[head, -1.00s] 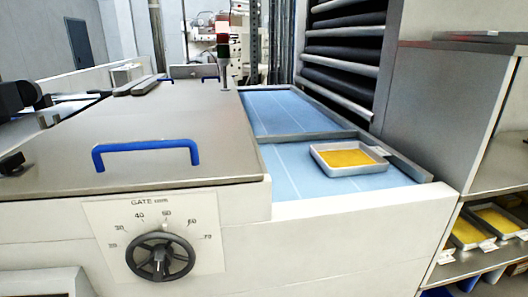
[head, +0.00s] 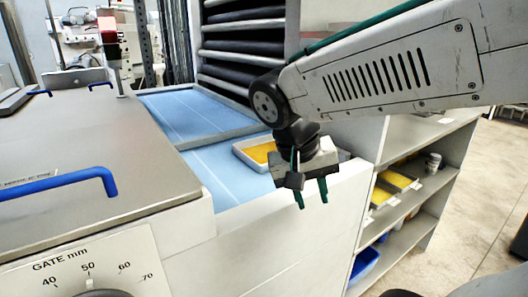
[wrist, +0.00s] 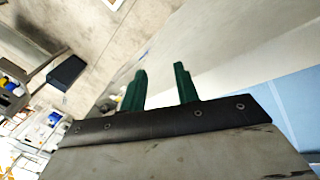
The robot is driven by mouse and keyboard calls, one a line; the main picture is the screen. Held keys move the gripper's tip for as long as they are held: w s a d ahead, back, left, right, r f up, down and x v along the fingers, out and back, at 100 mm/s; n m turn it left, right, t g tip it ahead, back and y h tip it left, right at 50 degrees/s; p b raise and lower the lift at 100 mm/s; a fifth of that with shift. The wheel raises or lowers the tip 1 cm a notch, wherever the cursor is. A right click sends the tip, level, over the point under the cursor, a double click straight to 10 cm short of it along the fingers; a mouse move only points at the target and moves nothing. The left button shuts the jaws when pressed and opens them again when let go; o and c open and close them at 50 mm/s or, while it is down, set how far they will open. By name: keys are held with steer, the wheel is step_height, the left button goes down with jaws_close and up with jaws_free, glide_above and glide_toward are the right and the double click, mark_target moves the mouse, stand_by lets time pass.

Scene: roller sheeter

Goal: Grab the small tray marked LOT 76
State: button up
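A small grey tray with yellow contents (head: 259,151) lies on the blue surface (head: 215,178) of the machine in the head view. My gripper hides its right part, and no lot marking is readable. More trays with yellow contents (head: 397,180) sit on a shelf at the right; their tags are too small to read. My gripper (head: 312,196) hangs in front of the tray and to its right, near the machine's white front edge. Its green fingers are apart with nothing between them, as the wrist view (wrist: 160,74) also shows.
A metal cover with a blue handle (head: 65,184) fills the left. A raised grey bar (head: 222,138) crosses the blue surface behind the tray. A blue bin (head: 364,263) sits low in the shelf unit. Open floor (head: 490,190) lies at the right.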

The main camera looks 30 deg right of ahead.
steer(key=w+d+m+h, duration=0.1)
steer(key=w+m, duration=0.1)
steer(key=w, duration=0.1)
steer(key=w+d+m+h, duration=0.1)
steer(key=w+m+h, duration=0.1)
steer(key=w, duration=0.2)
steer(key=w+d+m+h, duration=0.1)
steer(key=w+m, duration=0.1)
steer(key=w, duration=0.2)
steer(key=shift+d+r+h, duration=0.25)
steer(key=shift+r+h, duration=0.05)
steer(key=shift+h, duration=0.1)
steer(key=w+m+h, duration=0.1)
steer(key=w, duration=0.2)
steer(key=w+m+h, duration=0.1)
steer(key=w+m, duration=0.1)
steer(key=w, duration=0.1)
steer(key=w+d+m+h, duration=0.1)
steer(key=w+m, duration=0.1)
steer(key=w, duration=0.2)
steer(key=shift+f+t+h, duration=0.3)
steer(key=shift+t, duration=0.1)
steer(key=shift+m, duration=0.3)
steer(key=x, duration=0.7)
steer(key=shift+d+f, duration=0.1)
steer(key=shift+d, duration=0.2)
jaws_close()
